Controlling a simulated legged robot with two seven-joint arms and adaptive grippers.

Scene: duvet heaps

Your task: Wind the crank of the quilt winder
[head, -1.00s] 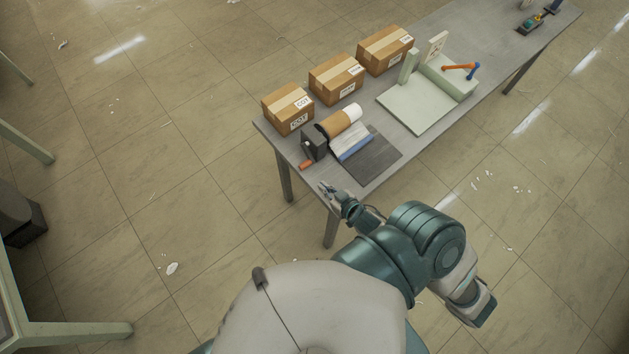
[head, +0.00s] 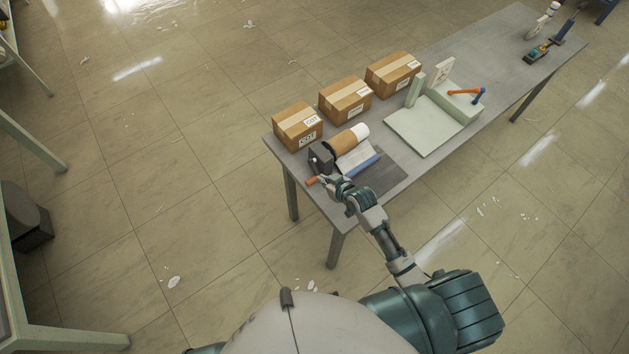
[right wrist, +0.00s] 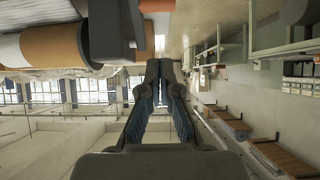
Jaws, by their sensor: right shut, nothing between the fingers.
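The quilt winder stands at the near left end of the grey table, with a dark box (head: 321,158), a tan and white roll (head: 347,140) and a pale sheet with a blue edge. An orange crank handle (head: 311,181) sticks out at its near left side. My right gripper (head: 325,179) is shut and empty, with its tips close beside the handle; I cannot tell whether they touch. In the right wrist view, the shut fingertips (right wrist: 161,64) lie just below the dark box (right wrist: 116,30), with the tan roll (right wrist: 55,45) to the left. My left gripper is out of view.
Three cardboard boxes (head: 345,100) line the table's far edge. A pale green stand (head: 425,125) with an orange and blue handle (head: 466,92) is to the right. Small tools (head: 538,52) lie at the far end. The tiled floor around is mostly clear, with scraps.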

